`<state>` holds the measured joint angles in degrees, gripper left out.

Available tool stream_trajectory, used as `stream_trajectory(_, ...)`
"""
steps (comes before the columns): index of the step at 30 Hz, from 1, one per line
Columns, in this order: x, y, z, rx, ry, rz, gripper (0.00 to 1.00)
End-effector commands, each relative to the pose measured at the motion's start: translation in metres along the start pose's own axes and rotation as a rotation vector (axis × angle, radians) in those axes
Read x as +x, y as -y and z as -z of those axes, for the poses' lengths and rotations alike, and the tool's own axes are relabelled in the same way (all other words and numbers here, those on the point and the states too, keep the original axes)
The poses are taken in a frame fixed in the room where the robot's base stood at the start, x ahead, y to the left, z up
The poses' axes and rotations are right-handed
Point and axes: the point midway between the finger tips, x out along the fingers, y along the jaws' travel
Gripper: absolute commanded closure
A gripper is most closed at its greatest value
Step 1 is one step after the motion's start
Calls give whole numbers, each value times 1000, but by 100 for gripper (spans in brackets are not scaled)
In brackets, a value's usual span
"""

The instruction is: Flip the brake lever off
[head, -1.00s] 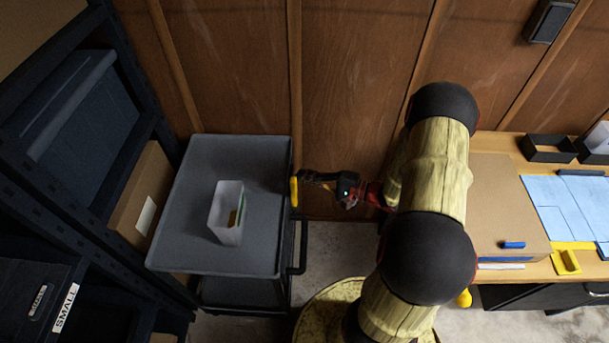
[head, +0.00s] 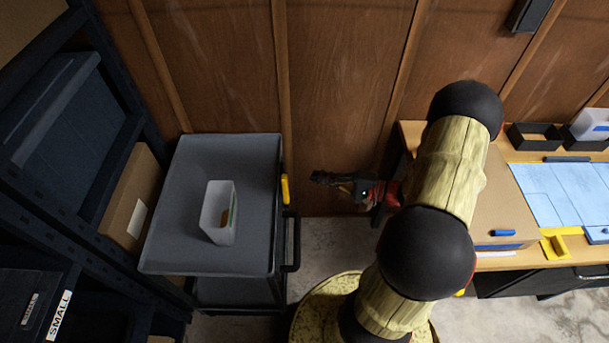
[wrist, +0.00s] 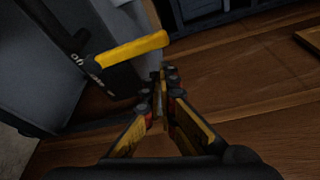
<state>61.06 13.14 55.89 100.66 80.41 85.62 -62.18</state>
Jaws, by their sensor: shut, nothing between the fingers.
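The yellow brake lever (head: 285,188) is on the right side of the grey cart (head: 160,235), near its far right corner. In the wrist view the lever (wrist: 132,49) sticks out from a dark mount with small white lettering, only partly legible. My gripper (head: 314,178) is to the right of the lever in the head view, with a gap between them.
A white bin (head: 217,228) stands on the cart top. A dark shelf with a cardboard box (head: 133,200) is to the left. A wooden bench with a large cardboard box (head: 490,180) is to the right. The wood-panelled wall (head: 340,80) is behind.

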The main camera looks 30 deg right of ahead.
Motion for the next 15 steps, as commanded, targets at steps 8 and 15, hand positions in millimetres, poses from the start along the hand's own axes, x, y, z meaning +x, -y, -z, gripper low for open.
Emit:
stream_trajectory(8,-35,0,0,0,-1,0,100)
stream_trajectory(15,-41,0,0,0,0,0,100)
